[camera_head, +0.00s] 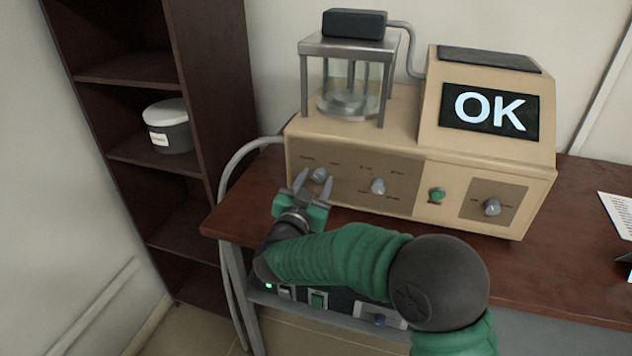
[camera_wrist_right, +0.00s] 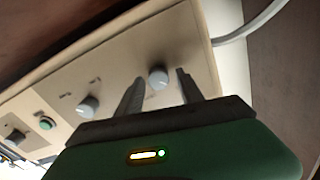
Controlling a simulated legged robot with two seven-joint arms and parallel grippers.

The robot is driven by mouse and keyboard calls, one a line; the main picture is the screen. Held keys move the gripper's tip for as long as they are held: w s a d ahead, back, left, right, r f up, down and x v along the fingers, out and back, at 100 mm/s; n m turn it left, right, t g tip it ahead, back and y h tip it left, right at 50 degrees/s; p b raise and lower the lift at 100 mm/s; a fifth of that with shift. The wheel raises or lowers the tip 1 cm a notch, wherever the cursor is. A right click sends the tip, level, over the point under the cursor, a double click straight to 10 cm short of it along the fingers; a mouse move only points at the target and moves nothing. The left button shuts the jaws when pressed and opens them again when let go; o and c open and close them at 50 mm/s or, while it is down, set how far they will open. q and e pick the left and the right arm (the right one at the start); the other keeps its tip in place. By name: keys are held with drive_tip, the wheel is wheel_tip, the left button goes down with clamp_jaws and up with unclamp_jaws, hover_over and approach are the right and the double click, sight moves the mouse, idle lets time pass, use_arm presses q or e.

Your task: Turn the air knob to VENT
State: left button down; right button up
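The beige machine (camera_head: 400,145) has a front panel with several grey knobs. The left knob (camera_head: 319,174) has two small labels above it. The middle knob (camera_head: 378,186) has labels around it, and the right knob (camera_head: 491,207) sits on a brown plate. The labels are too small to read, so I cannot tell which is the air knob. My right gripper (camera_head: 315,180) is open, with its fingertips on either side of the left knob. In the right wrist view the left knob (camera_wrist_right: 158,77) shows between the fingers; contact cannot be told. My left gripper is out of view.
A green button (camera_head: 437,195) lies between the middle and right knobs. The screen (camera_head: 489,109) reads OK. A glass chamber (camera_head: 350,88) stands on top. The machine rests on a brown table (camera_head: 573,240); a dark shelf (camera_head: 215,100) and grey hose (camera_head: 232,165) are at left.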

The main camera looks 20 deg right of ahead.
drive_tip(key=shift+a, duration=0.1)
drive_tip(key=c, duration=0.5)
drive_tip(key=shift+d, duration=0.25)
clamp_jaws()
